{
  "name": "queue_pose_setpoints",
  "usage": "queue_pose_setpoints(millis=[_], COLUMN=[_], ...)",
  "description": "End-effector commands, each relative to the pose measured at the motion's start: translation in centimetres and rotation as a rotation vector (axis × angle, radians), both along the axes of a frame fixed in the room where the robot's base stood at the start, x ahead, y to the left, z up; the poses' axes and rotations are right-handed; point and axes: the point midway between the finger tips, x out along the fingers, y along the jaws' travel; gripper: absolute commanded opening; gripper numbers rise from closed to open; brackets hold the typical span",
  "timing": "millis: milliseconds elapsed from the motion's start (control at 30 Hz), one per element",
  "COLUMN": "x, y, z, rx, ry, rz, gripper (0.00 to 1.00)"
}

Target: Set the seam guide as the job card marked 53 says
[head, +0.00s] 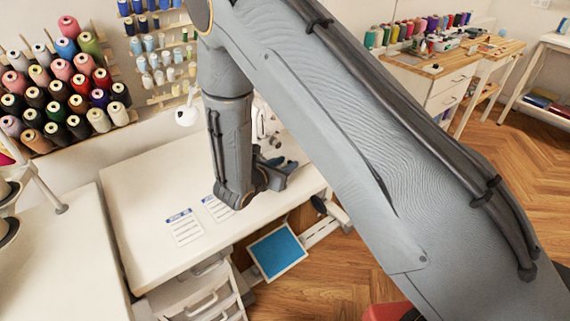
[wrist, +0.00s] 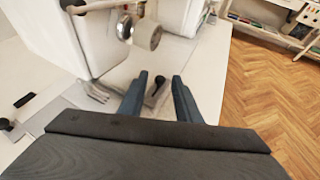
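Two white job cards with blue headings, a left card (head: 184,227) and a right card (head: 217,208), lie on the white table; their print is too small to read, so I cannot tell which is marked 53. In the wrist view my gripper (wrist: 160,78) is open, its two blue-grey fingers pointing over the sewing bed. A small dark knob (wrist: 158,82) shows between the fingertips; it may belong to the seam guide. I cannot tell whether the fingers touch it. The metal presser foot (wrist: 95,92) is left of the fingers. In the head view my arm hides most of the machine.
The white sewing machine (wrist: 98,35) stands close left of the fingers, with a round knob (wrist: 147,36) jutting out. Thread racks (head: 60,85) hang behind. The table's left part is mostly clear.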

Motion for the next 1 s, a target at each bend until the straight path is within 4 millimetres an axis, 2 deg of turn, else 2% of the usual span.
queue_pose_setpoints(millis=[33,200,833,867,900,933,1000], x=[-0.01,-0.02,-0.52,-0.52,-0.52,-0.52,-0.52], y=[0.01,0.02,0.77,0.77,0.77,0.76,0.76], z=[0.00,0.01,0.00,0.00,0.01,0.01,0.01], rx=[0.000,0.000,0.000,0.000,0.000,0.000,0.000], ry=[0.000,0.000,0.000,0.000,0.000,0.000,0.000], rz=[0.000,0.000,0.001,0.001,0.000,0.000,0.000], gripper=[0.29,0.00,0.00,0.19,0.25,0.30,0.30])
